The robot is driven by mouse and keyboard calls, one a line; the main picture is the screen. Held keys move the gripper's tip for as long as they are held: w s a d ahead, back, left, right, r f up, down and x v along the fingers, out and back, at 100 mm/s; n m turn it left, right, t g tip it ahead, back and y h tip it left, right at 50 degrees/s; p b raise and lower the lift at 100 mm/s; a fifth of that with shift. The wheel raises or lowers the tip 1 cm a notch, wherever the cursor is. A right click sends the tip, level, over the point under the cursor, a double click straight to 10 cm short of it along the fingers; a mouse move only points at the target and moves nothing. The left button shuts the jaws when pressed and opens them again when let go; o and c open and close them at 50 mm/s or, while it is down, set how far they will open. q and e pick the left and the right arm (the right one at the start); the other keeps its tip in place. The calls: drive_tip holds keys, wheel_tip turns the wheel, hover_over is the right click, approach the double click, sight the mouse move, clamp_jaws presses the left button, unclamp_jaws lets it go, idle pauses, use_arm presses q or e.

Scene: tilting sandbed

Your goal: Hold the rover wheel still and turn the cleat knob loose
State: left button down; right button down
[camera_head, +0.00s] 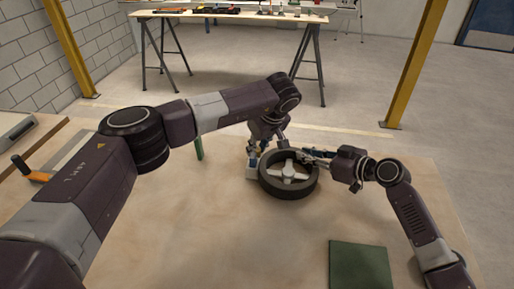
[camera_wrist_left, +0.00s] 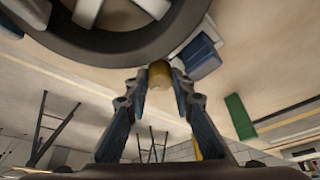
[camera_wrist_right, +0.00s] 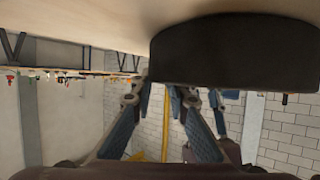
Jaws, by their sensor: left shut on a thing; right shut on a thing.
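The rover wheel (camera_head: 315,181), a dark tyre with pale spokes, lies flat on the sandy bed, and its tyre also shows in the left wrist view (camera_wrist_left: 110,45) and the right wrist view (camera_wrist_right: 235,55). My left gripper (camera_head: 257,151) is at the wheel's far left side. In the left wrist view its fingers (camera_wrist_left: 160,78) are shut on a brass-coloured knob (camera_wrist_left: 158,72) beside the tyre. My right gripper (camera_head: 306,156) is at the wheel's far right rim. In the right wrist view its fingers (camera_wrist_right: 165,92) are shut at the tyre's edge; the exact contact is partly hidden.
A pale and blue block (camera_wrist_left: 200,55) sits beside the wheel and knob. A green upright piece (camera_head: 199,148) stands to the left. A dark green mat (camera_head: 360,266) lies at front right. An orange-handled tool (camera_head: 28,170) lies far left. The sand front of the wheel is clear.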

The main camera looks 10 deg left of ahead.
use_arm(q)
drive_tip(key=c, duration=1.7)
unclamp_jaws()
drive_tip(key=shift+o, duration=0.2)
drive_tip(key=v, duration=1.2)
